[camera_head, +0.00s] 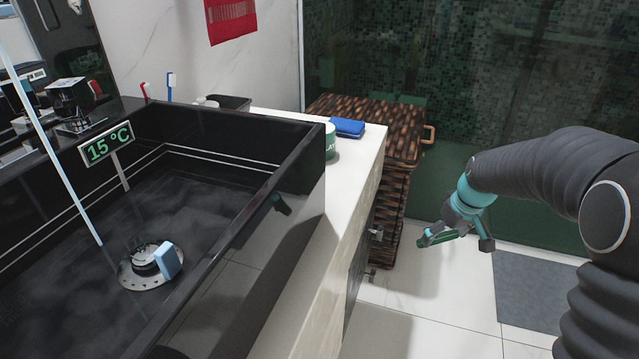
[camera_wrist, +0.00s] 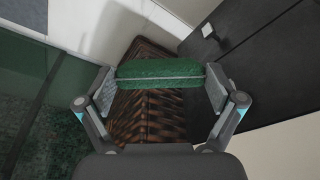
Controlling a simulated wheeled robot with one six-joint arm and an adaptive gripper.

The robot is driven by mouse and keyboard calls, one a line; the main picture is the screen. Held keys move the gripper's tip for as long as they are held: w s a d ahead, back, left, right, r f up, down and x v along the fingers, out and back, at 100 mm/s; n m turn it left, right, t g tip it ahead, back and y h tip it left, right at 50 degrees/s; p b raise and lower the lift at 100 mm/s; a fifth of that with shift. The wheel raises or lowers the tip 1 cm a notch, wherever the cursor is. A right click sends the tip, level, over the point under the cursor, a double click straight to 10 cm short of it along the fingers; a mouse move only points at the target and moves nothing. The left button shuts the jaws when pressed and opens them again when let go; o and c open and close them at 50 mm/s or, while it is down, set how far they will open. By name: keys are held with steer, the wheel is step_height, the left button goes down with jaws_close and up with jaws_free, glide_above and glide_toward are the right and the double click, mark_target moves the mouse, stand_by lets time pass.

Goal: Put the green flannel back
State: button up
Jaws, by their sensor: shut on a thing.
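My gripper (camera_wrist: 160,88) is shut on the green flannel (camera_wrist: 158,72), a folded, fuzzy green cloth held across between the two fingers in the wrist view. In the head view my gripper (camera_head: 455,232) hangs in open air to the right of the counter, with the green flannel (camera_head: 437,237) at its tip above the floor. A blue folded cloth (camera_head: 347,127) lies on the pale counter beside the black sink. A red cloth (camera_head: 231,19) hangs on the wall at the top.
A brown wicker hamper (camera_head: 370,125) stands past the counter's end. Its woven side (camera_wrist: 150,120) fills the space below the flannel in the wrist view. The black sink (camera_head: 225,215) holds water and a light-blue block (camera_head: 168,260). A green cup (camera_head: 330,141) stands by the sink. A grey mat (camera_head: 540,290) lies on the floor.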

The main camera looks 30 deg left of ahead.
steer(key=s+a+r+n+g+y+b, duration=0.1)
steer(key=s+a+r+n+g+y, duration=0.3)
steer(key=r, duration=0.6)
steer(key=a+r+n+g+y+b, duration=0.1)
steer(key=a+r+n+y, duration=0.2)
steer(key=a+r+n, duration=0.5)
steer(key=s+a+r+n+g+y, duration=0.3)
steer(key=r, duration=0.9)
steer(key=b, duration=0.1)
glide_above(332, 184)
step_height(332, 184, down, 6)
steer(key=shift+s+f, duration=0.15)
steer(key=shift+f, duration=2.1)
